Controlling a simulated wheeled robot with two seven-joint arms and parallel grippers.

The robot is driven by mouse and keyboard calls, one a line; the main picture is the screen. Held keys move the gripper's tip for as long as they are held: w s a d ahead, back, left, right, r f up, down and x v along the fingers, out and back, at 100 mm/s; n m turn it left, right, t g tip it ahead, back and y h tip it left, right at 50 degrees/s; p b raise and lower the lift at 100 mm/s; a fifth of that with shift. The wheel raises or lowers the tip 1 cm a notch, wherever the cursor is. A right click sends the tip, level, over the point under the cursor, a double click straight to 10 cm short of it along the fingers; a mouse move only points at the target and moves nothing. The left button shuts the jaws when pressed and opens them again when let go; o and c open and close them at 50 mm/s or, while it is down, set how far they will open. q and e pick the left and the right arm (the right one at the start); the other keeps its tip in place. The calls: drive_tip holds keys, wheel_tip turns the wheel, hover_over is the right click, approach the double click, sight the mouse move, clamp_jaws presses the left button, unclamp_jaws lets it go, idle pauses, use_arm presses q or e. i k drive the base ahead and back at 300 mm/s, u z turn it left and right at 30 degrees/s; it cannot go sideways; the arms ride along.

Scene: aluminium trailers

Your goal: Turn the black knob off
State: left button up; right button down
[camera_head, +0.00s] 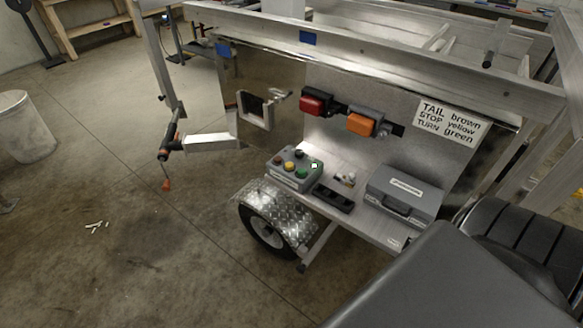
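A grey control box (292,171) sits on the left part of the metal shelf above the wheel. Its top carries several small coloured controls, among them a yellow one, a red one and a green one. Neither of my grippers shows in the head view, and nothing touches the box.
A grey case (404,194) stands at the shelf's right. Red (315,101) and orange (361,124) lamps and a label sign (450,121) are on the panel behind. A wheel (262,232) under a tread-plate fender is below. Floor at left is mostly free, with a bin (24,127).

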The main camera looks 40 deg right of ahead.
sight(299, 153)
drive_tip(key=u, duration=1.25)
drive_tip(key=i, duration=0.85)
drive_tip(key=z, duration=4.35)
